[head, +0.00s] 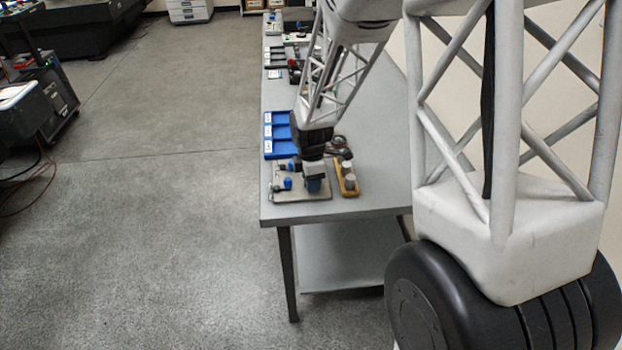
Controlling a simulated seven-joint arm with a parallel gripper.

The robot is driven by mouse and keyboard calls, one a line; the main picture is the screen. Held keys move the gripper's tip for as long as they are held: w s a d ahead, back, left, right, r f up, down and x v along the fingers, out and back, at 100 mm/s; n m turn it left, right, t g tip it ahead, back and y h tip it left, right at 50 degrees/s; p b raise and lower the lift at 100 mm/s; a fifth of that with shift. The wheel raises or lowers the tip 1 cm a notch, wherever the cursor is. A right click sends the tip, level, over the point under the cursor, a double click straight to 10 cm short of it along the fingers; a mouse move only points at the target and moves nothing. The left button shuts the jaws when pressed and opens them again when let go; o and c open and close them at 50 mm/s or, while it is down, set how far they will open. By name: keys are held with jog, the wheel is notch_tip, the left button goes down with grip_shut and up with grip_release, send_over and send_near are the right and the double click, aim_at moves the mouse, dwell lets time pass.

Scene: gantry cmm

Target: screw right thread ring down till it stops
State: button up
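No thread ring can be made out at this size. Finger opening and contact are too small to see.
A wooden block (348,189) with grey cylinders stands just right of the plate. Blue bins (279,133) with white labels sit behind it. Dark items (338,147) lie behind the block. The bench top (380,180) is clear to the right, and more tools stand at the far end.

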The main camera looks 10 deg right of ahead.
jog(key=shift+c, duration=0.7)
jog(key=shift+m, duration=0.4)
jog(key=m, duration=1)
jog(key=shift+m, duration=0.3)
jog(key=m, duration=0.5)
jog(key=shift+r, duration=0.1)
jog(key=m, duration=0.6)
jog(key=shift+w, duration=0.1)
jog(key=shift+m, duration=0.3)
